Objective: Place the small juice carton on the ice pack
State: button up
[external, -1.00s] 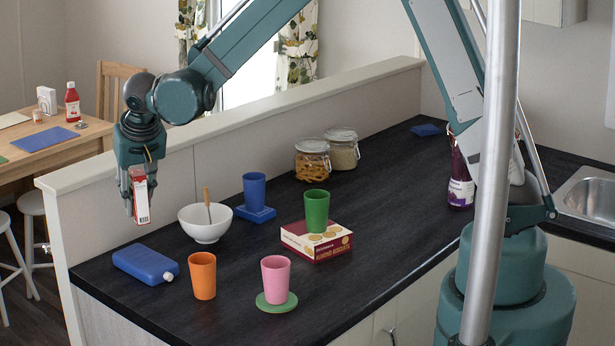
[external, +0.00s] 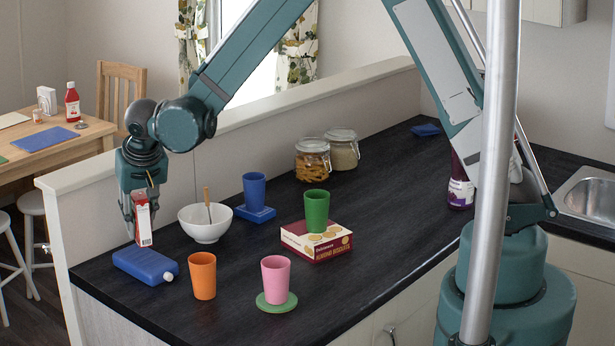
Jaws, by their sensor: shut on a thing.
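My gripper (external: 141,215) is shut on the small juice carton (external: 143,225), a narrow red and white box held upright. The ice pack (external: 146,264) is a flat blue block with a white cap, lying at the left end of the dark counter. The carton's lower end is just above the ice pack's back edge in the picture. I cannot tell whether it touches the pack. The fingers partly hide the carton's upper part.
A white bowl (external: 205,228) with a spoon stands right of the gripper. An orange cup (external: 202,276) stands right of the ice pack. Farther right are a pink cup (external: 275,280), a biscuit box (external: 326,248) bearing a green cup, and a blue cup (external: 254,190). A low wall (external: 110,220) runs behind.

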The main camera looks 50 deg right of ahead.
aim_at(142, 199)
jog(key=shift+f, duration=1.9)
jog(key=shift+f, duration=0.2)
jog(key=o, duration=1)
jog(key=shift+r, duration=0.25)
jog(key=shift+v, duration=5.95)
jog(key=shift+s+a, duration=0.1)
